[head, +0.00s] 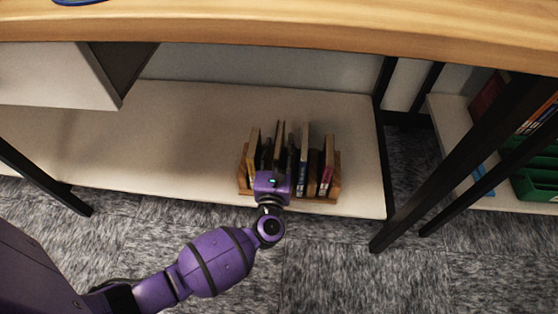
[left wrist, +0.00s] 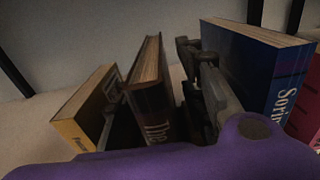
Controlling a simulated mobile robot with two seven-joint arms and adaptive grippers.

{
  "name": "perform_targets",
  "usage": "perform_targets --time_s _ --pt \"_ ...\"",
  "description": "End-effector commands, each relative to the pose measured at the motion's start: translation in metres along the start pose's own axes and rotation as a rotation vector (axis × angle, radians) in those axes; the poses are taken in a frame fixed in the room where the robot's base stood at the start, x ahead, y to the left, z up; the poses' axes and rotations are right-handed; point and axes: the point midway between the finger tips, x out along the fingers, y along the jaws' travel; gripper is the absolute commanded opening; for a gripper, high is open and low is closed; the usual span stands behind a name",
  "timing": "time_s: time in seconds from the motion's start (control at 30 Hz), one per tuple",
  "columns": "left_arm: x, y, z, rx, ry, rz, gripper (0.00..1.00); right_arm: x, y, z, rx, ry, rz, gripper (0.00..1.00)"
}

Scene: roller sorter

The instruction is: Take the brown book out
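A dark brown book (left wrist: 152,92) with pale page edges and "The" on its spine stands upright in a wooden book rack (head: 335,185). In the head view the rack sits on the low white shelf. My left gripper (head: 274,176) is at the front of the rack, reaching in among the books. Contact on the left side is hard to tell. The purple gripper body hides the lower spine. My right gripper is not in view.
A yellow book (left wrist: 80,118) stands left of the fingers and a blue book (left wrist: 250,70) stands close on the right. A wooden tabletop (head: 300,25) overhangs the shelf (head: 180,140). Black legs (head: 383,90) stand to the right. The shelf left of the rack is clear.

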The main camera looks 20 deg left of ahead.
Motion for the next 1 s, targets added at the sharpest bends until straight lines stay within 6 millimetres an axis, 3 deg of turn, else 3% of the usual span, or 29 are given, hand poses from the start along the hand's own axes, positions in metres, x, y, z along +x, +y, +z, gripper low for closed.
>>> perform_targets --time_s 0.2,0.5,1.0 --pt "0.0002 -0.0001 0.0000 0.001 0.001 -0.001 0.36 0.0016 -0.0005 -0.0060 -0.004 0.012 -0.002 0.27" --pt "-0.0001 -0.0001 -0.0002 0.001 0.001 -0.001 0.00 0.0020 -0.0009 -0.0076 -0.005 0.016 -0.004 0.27" --pt "0.0002 -0.0003 0.0013 0.000 -0.001 0.000 0.00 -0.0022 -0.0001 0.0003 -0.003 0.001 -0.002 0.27"
